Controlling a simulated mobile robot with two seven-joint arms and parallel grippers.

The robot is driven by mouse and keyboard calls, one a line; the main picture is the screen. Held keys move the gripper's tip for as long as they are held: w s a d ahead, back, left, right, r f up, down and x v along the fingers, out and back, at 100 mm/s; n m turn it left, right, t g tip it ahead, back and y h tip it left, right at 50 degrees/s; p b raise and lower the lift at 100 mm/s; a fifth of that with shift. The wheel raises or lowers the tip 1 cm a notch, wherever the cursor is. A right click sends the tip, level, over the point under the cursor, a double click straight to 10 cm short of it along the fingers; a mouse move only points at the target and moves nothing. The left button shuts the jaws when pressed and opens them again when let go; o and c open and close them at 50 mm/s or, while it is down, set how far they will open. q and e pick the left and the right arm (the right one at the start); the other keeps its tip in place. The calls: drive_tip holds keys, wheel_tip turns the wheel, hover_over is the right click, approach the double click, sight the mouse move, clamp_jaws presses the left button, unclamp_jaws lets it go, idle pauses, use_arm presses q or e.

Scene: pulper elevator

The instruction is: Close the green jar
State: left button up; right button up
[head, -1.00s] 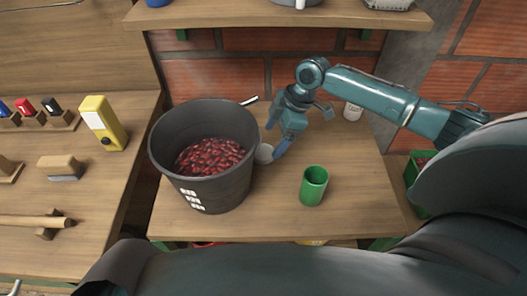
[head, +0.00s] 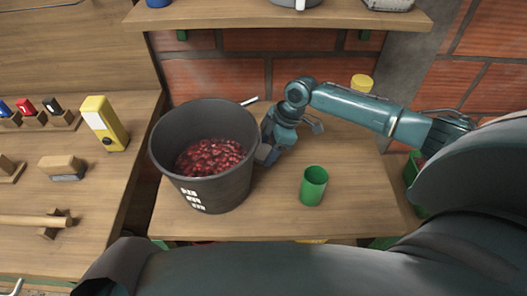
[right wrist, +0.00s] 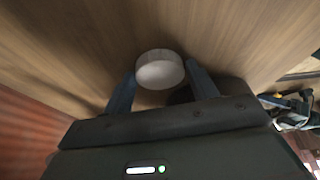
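The green jar (head: 313,186) stands upright on the bench, right of the bucket, with its top open. A round white lid-like disc (right wrist: 160,70) lies on the wood in the right wrist view. My right gripper (head: 266,153) is low beside the bucket's right wall, left of and behind the green jar. In the right wrist view the gripper's two fingers (right wrist: 160,80) stand on either side of the white disc, apart, with what looks like a slight gap. The disc is hidden by the gripper in the head view. My left gripper is not in view.
A dark bucket (head: 168,158) of red berries stands close left of the right gripper. A yellow-topped container (head: 361,83) is behind my right arm. A shelf (head: 220,17) hangs above the bench. Bare bench lies around the green jar.

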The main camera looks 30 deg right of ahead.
sight(269, 150)
drive_tip(key=c, duration=0.5)
drive_tip(key=shift+c, duration=0.2)
drive_tip(key=shift+w+d+r, duration=0.1)
drive_tip(key=shift+d+r, duration=0.1)
drive_tip(key=shift+r, duration=0.35)
wheel_tip(269, 150, up, 6)
drive_tip(key=shift+f+b, duration=0.25)
drive_tip(key=shift+b, duration=0.1)
use_arm(q)
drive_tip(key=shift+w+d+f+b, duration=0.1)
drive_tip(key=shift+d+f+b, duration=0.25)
drive_tip(key=shift+b, duration=0.6)
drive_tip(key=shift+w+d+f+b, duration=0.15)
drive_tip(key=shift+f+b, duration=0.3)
drive_tip(key=shift+b, duration=0.45)
use_arm(e)
drive_tip(key=w+d, duration=0.2)
drive_tip(key=d, duration=0.7)
drive_tip(key=w+d, duration=0.2)
drive_tip(key=d, duration=0.8)
drive_tip(key=shift+w+r, duration=0.2)
drive_tip(key=shift+w, duration=0.05)
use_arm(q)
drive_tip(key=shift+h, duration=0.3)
